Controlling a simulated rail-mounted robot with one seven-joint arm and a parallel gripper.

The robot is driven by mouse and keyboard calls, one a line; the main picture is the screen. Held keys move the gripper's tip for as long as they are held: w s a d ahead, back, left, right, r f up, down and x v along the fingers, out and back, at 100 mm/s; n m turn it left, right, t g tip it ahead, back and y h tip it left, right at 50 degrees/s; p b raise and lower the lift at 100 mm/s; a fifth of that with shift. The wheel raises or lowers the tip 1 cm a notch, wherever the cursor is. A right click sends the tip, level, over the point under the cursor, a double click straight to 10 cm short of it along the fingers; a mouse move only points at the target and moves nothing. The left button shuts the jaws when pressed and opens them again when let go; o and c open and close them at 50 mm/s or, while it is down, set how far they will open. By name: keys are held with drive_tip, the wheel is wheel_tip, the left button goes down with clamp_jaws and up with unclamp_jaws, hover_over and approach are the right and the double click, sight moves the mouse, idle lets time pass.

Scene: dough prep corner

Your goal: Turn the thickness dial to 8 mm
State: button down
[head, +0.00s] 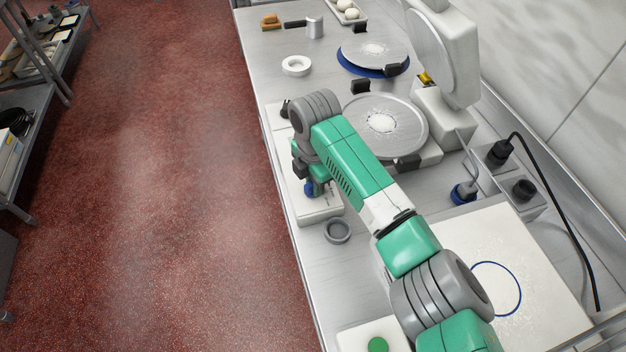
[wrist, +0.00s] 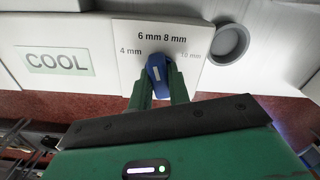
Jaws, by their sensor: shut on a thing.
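The thickness dial (wrist: 158,74) is a blue knob with a pale mark on its face. My gripper (wrist: 160,82) is shut on the dial, with one green finger on each side. In the head view the dial (head: 312,189) shows as a bit of blue under my wrist, on the white control box (head: 318,211); the scale is mostly hidden there.
A COOL label (wrist: 57,61) is left of the scale. The red floor is open at left.

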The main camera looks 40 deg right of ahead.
drive_tip(key=shift+r+m+p, duration=0.15)
drive_tip(key=shift+m+p, duration=1)
drive_tip(key=shift+m, duration=0.35)
drive_tip(key=shift+m+p, duration=0.5)
drive_tip(key=shift+p, duration=0.25)
drive_tip(key=shift+m+p, duration=0.6)
drive_tip(key=shift+m, duration=0.6)
drive_tip(key=shift+p, duration=0.4)
